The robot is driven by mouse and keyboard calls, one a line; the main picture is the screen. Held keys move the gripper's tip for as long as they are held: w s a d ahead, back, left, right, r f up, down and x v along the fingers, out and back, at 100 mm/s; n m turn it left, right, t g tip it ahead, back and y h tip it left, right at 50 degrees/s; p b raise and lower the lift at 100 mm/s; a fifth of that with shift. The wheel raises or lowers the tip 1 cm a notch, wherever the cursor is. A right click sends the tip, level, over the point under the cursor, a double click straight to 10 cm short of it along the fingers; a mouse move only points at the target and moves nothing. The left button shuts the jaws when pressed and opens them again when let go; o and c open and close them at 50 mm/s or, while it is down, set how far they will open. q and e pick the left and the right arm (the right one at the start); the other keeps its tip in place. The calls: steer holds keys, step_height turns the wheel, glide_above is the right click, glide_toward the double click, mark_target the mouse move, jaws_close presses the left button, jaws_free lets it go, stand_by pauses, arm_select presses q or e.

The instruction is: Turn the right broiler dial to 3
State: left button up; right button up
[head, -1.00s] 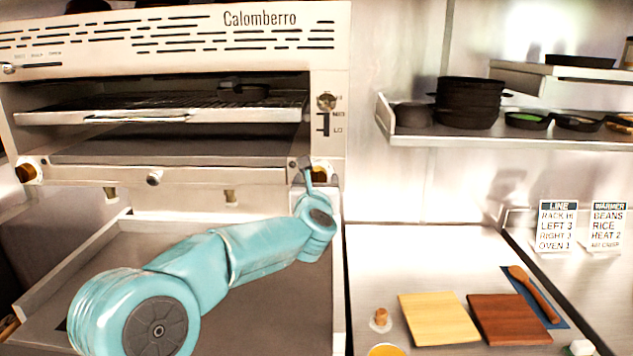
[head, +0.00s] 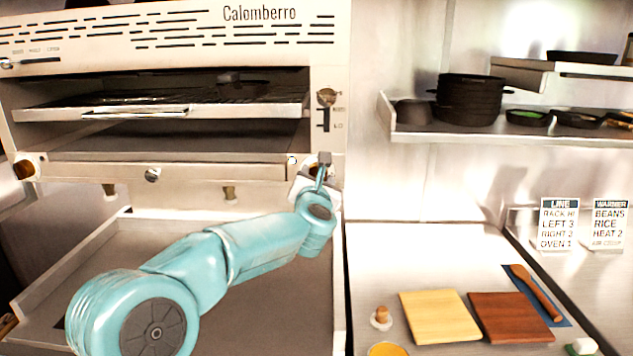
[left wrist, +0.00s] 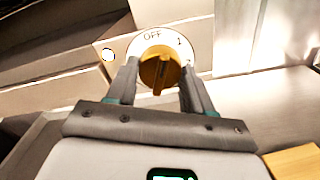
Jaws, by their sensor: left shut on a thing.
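The right broiler dial (left wrist: 159,70) is a brass-coloured knob on a white round plate in the left wrist view. Its plate shows OFF at the top, 1 at upper right and part of a 2 at the right. The knob's raised grip stands nearly upright in the picture. My left gripper (left wrist: 158,66) is shut on the knob, one finger on each side. In the head view my left gripper (head: 324,162) is at the broiler's lower right corner and hides most of the dial. My right gripper is not in view.
The broiler (head: 170,172) has a left dial (head: 25,168) and a rack lever (head: 327,97) above my gripper.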

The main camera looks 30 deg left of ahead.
arm_select(q)
steer(key=shift+d+f+m+p, duration=0.15)
steer(key=shift+m+p, duration=1.7)
steer(key=shift+m, duration=4.4)
steer(key=shift+f+m+p, duration=0.1)
steer(key=shift+m+p, duration=1.7)
steer(key=shift+m, duration=4.75)
steer(key=o, duration=1)
steer(key=shift+r, duration=0.15)
steer(key=shift+o, duration=0.2)
